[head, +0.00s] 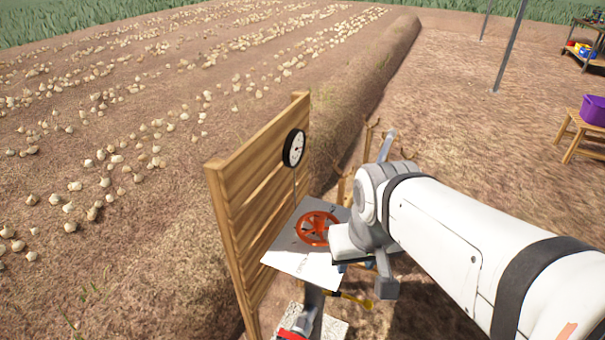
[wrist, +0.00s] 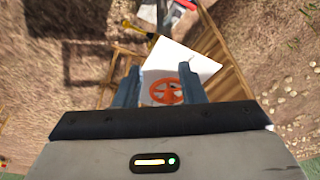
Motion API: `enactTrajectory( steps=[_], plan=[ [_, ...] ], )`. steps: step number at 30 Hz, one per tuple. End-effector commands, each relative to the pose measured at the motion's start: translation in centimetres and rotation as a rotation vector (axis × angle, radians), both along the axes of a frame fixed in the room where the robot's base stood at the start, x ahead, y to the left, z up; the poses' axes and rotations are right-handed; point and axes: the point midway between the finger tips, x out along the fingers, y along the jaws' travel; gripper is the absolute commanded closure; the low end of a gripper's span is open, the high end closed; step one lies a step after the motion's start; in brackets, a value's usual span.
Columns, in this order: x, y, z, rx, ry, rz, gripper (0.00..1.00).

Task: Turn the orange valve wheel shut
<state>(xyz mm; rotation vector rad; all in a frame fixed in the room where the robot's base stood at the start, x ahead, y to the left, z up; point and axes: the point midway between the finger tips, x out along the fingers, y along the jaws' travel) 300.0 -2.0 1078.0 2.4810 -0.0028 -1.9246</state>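The orange valve wheel (head: 316,228) lies flat on a grey and white panel (head: 283,262) beside a wooden slat fence. In the head view, my arm hides part of the panel's right side. The wheel (wrist: 166,91) shows between and beyond the fingers, nearer the right one. No contact with the wheel shows.
The wooden fence (head: 262,165) stands left of the panel and carries a round black-rimmed gauge (head: 294,148). A yellow-handled tool (head: 352,299) is low beside the panel. A wooden stool (head: 577,135) with a purple crate (head: 594,110) stands at right. Open soil lies between.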

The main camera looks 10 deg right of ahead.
Motion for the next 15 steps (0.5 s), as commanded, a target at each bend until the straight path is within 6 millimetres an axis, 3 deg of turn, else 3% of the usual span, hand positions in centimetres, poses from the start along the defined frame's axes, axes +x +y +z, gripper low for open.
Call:
enactTrajectory(
  steps=[5,8,11,15],
  plan=[
    [0.5,0.0,0.1,-0.003,0.006,0.012,0.52],
    [2.0,0.3,0.5,-0.012,0.022,0.055,0.50],
    [4.7,0.6,0.8,-0.026,0.050,0.126,0.50],
    [9.8,0.5,0.5,-0.050,0.098,0.256,0.50]
  ],
)
